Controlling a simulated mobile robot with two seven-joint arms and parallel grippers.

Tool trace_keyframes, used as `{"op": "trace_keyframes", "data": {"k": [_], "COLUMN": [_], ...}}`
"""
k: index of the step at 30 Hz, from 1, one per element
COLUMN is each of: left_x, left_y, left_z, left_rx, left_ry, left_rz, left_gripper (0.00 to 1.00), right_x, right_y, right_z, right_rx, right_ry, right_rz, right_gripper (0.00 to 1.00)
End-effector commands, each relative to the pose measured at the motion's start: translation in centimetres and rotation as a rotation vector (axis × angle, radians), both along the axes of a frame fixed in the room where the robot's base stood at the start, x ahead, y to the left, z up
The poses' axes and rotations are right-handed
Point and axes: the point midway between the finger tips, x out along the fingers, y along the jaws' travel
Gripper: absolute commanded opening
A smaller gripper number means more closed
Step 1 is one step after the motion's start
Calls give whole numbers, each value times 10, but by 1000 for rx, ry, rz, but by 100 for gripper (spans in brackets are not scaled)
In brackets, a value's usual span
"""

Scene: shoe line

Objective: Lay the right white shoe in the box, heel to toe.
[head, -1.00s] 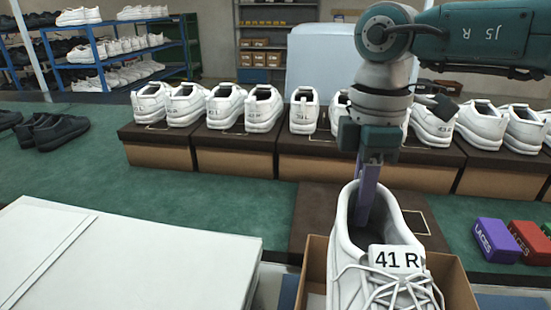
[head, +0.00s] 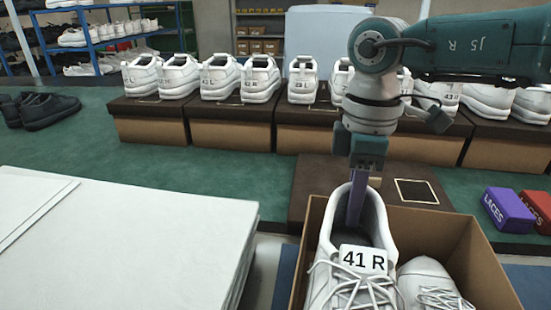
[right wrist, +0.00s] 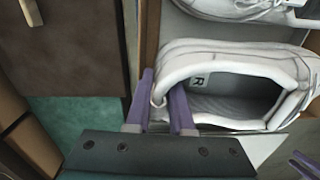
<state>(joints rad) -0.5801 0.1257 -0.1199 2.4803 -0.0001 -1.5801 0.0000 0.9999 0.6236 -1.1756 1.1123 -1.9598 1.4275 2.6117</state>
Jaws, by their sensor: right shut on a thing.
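The right white shoe, tagged "41 R" (head: 347,262), hangs heel-up from my right gripper (head: 357,205), which is shut on its heel collar. In the right wrist view the purple fingers (right wrist: 165,108) pinch the heel wall, one inside the shoe (right wrist: 240,75) and one outside. The shoe is over the left part of the open cardboard box (head: 470,245). Another white shoe (head: 430,280) lies in the box on the right. The held shoe's toe is cut off by the frame edge, and I cannot tell whether its sole touches the box floor.
A dark box lid (head: 418,192) lies behind the box. Purple (head: 508,210) and red (head: 537,205) lace boxes are at right. A white panel (head: 110,245) fills the left front. White shoes stand on brown boxes (head: 235,133) behind.

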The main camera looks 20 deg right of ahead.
Motion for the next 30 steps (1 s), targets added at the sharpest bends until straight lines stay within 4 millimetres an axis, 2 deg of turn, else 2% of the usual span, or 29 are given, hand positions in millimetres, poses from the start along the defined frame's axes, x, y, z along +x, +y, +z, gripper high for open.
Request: {"op": "trace_keyframes", "data": {"k": [3,12,19,30], "left_x": [0,0,0,0], "left_y": [0,0,-2,-3], "left_z": [-14,-34,-40,-40], "left_rx": [0,-1,-8,-11], "left_ry": [0,0,1,1], "left_rz": [0,1,5,7], "left_gripper": [50,50,50,50], "right_x": [0,0,1,1], "right_y": [1,0,0,0], "right_z": [-18,-45,-54,-54], "right_rx": [1,0,0,0], "right_ry": [0,0,-1,-2], "right_rz": [1,0,0,0], "right_gripper": [0,0,0,0]}}
